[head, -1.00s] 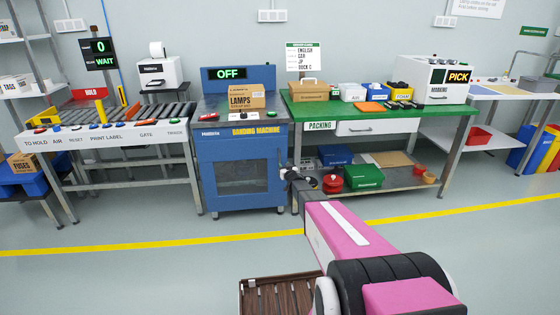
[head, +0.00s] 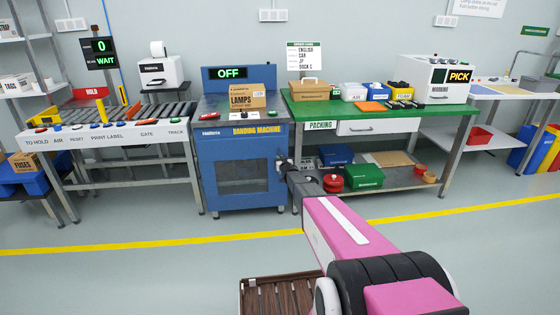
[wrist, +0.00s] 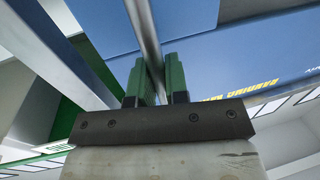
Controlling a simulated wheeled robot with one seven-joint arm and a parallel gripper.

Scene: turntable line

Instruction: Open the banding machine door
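The blue banding machine (head: 240,143) stands at the back with its sign reading OFF. Its door (head: 242,178) with a dark window is shut on the front. My gripper (head: 283,163) is at the right edge of the door, small in the head view. In the wrist view, the two green fingers of my gripper (wrist: 161,82) stand close together on either side of a grey metal bar, the door handle (wrist: 148,35). They appear closed on it. The blue machine front (wrist: 250,60) fills the upper right of the wrist view.
A LAMPS box (head: 247,96) sits on top of the machine. The green packing bench (head: 380,112) stands close on the right, with bins on its lower shelf (head: 405,180). A roller conveyor (head: 120,128) is on the left. The floor in front is clear.

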